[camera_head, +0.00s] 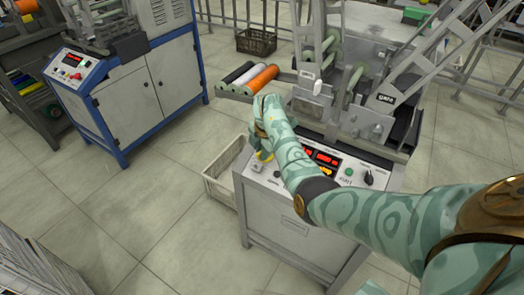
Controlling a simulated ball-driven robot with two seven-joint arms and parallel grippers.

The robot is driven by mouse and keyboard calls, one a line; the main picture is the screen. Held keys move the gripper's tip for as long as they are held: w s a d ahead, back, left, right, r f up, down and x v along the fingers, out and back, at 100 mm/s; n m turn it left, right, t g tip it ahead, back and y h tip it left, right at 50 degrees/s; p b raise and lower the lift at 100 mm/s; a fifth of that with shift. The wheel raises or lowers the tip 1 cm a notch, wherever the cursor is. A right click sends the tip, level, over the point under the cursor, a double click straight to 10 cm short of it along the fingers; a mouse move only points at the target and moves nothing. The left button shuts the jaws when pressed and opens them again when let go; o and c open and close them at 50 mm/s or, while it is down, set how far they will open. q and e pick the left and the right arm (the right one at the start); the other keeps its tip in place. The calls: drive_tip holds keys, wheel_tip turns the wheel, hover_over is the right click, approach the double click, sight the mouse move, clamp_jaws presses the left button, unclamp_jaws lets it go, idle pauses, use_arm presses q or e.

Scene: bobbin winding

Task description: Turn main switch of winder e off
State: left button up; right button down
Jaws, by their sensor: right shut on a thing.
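The winder in front of me is a grey cabinet (285,229) with a sloped control panel (285,178) on top. Its main switch (256,168) is a small light grey piece at the panel's left end. My right arm comes in from the right and reaches across the panel. My right gripper (262,158) is at the switch, with its yellowish fingertips shut on it. The fingers hide part of the switch, so I cannot tell its exact position. Red digits glow on the panel's display (327,158). My left gripper is not in view.
A black knob (368,178) sits at the panel's right. Orange, white and dark bobbins (261,79) lie on a side rack. A pale crate (222,170) stands on the floor left of the cabinet. Another blue-framed winder (120,97) stands at left, with open floor between.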

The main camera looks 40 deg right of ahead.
drive_tip(key=n+g, duration=0.2)
drive_tip(key=n, duration=0.3)
drive_tip(key=n+g, duration=0.1)
drive_tip(key=n, duration=0.1)
drive_tip(key=n+h+b, duration=0.1)
drive_tip(key=n, duration=0.2)
drive_tip(key=shift+s+g+h, duration=0.15)
drive_tip(key=shift+g+h, duration=0.15)
drive_tip(key=shift+g, duration=0.1)
drive_tip(key=shift+d+n, duration=0.1)
drive_tip(key=shift+n, duration=0.2)
drive_tip(key=c, duration=1.4)
unclamp_jaws()
drive_tip(key=shift+o, duration=0.2)
